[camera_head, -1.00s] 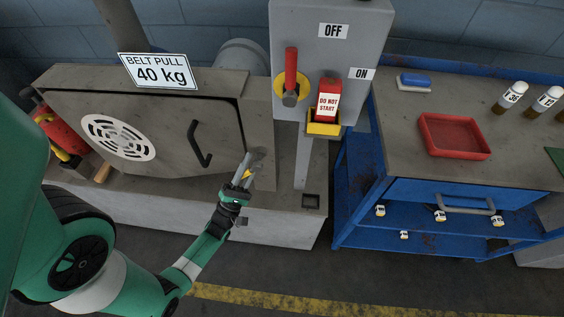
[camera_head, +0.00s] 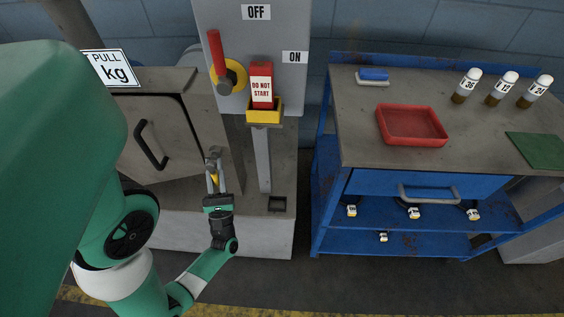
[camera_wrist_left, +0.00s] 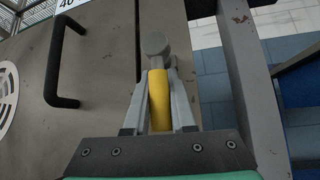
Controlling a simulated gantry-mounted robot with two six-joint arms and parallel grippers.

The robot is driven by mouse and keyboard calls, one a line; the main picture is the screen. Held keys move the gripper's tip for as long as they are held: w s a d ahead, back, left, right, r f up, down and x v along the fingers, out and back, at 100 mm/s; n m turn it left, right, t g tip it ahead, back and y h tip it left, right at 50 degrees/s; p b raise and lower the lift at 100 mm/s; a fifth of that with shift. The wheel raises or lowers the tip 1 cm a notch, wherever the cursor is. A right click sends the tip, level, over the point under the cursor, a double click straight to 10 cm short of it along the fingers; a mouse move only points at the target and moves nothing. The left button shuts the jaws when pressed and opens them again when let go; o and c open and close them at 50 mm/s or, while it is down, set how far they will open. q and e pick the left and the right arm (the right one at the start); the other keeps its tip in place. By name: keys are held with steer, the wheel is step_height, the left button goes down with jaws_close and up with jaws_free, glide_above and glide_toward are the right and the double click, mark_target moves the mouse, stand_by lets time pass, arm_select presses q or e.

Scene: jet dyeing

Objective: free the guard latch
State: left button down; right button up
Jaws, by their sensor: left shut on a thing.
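The guard latch (camera_wrist_left: 159,97) is a yellow grip on a grey round-headed pivot; in the head view it is small (camera_head: 214,178). It sits at the right edge of the grey guard door (camera_head: 170,115). My left gripper (camera_head: 214,180) is shut on the latch, with one finger on each side of the yellow grip in the left wrist view. The door has a black bar handle (camera_head: 150,145), left of the latch and apart from my gripper. A dark seam runs down the door's right edge. My right gripper is in neither view.
A grey switch box carries a red lever (camera_head: 215,52) and a red "DO NOT START" tag block (camera_head: 261,85) in a yellow holder. A post stands right of my gripper. The blue workbench (camera_head: 330,150) holds a red tray (camera_head: 411,108) and several vials. Floor shows in front.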

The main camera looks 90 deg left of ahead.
mark_target(218, 183)
arm_select(q)
steer(key=shift+n, duration=0.4)
steer(key=shift+g, duration=0.5)
steer(key=c, duration=0.8)
jaws_free()
steer(key=shift+o, duration=0.2)
steer(key=shift+t, duration=0.3)
steer(key=b+v, duration=0.1)
steer(key=v, duration=0.9)
steer(key=shift+w, duration=0.15)
steer(key=shift+v, duration=0.8)
